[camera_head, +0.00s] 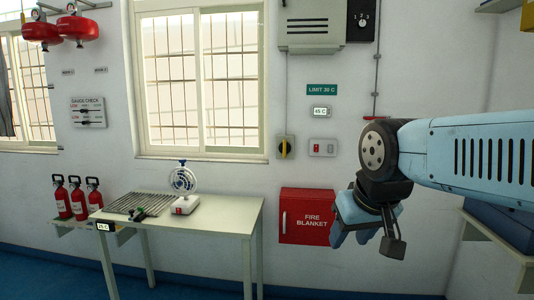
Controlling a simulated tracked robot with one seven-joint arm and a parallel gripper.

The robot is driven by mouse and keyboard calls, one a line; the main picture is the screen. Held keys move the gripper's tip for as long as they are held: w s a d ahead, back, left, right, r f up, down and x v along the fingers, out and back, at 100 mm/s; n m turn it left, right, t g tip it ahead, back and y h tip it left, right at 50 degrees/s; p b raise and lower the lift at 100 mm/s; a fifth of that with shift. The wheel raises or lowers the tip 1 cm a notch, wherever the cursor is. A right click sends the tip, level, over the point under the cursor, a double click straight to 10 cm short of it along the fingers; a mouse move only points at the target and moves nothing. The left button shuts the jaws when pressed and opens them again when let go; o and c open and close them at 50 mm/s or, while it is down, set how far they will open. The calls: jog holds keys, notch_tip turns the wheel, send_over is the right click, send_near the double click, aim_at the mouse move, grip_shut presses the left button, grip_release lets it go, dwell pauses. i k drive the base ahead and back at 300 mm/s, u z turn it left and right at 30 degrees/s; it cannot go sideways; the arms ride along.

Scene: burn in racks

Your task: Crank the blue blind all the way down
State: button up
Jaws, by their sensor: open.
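I cannot make out a blue blind or a crank with certainty. The middle window (200,80) shows barred panes and no blue cloth. My gripper (352,236) hangs pointing down in front of the wall, just right of the red fire blanket box, open and with nothing seen in it. My arm reaches in from the right and hides part of the wall. A thin vertical line with a red piece (372,118) at its lower end runs down the wall above my wrist; I cannot tell what it is.
A pale table (222,207) bears a rack, a small fan (184,180) and a dark tool. Red extinguishers (78,200) stand at left. A shelf (490,232) stands at right.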

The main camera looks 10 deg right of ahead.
aim_at(285, 148)
jog(key=z, duration=0.9)
jog(key=i, duration=0.1)
jog(key=u, duration=2.75)
jog(key=i, duration=1.75)
jog(key=z, duration=3.5)
